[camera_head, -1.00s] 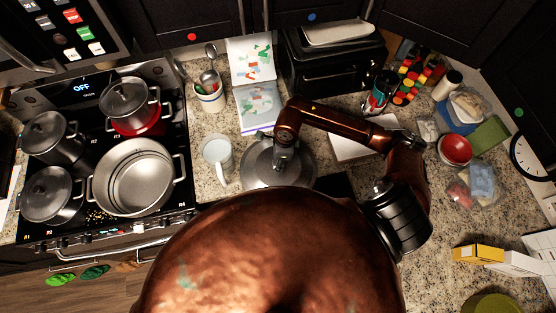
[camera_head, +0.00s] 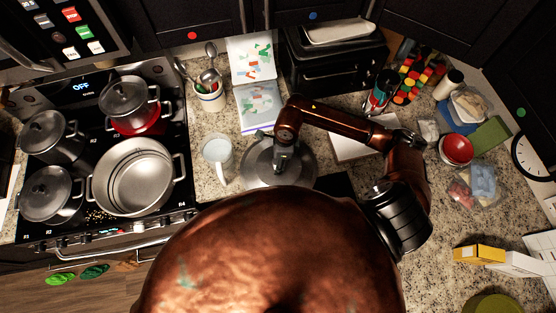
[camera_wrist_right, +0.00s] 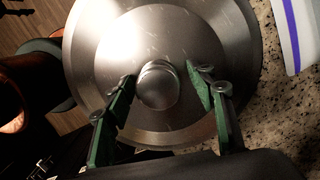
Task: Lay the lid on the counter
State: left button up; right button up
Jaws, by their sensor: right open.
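The lid (camera_head: 255,168) is a round steel disc lying flat on the granite counter, right of the stove. Its front part is hidden behind my copper body in the head view. In the right wrist view the lid (camera_wrist_right: 110,60) fills the middle, with its round knob (camera_wrist_right: 158,86) at the centre. My right gripper (camera_wrist_right: 164,78) is open, with one green finger on each side of the knob and visible gaps between. The right gripper (camera_head: 283,162) shows above the lid in the head view. A large open pot (camera_head: 133,178) stands on the stove. My left gripper is out of view.
A white mug (camera_head: 217,158) stands close left of the lid. Lidded pots (camera_head: 46,192) share the stove. A red bowl (camera_head: 456,149) sits on the right counter.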

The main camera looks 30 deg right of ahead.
jog(key=shift+w+r, duration=0.1)
jog(key=shift+r, duration=0.35)
notch_tip(320, 180, up, 11)
jog(key=d+b, duration=0.1)
jog(key=b, duration=0.2)
jog(key=shift+s+d+r, duration=0.15)
jog(key=shift+s, duration=0.25)
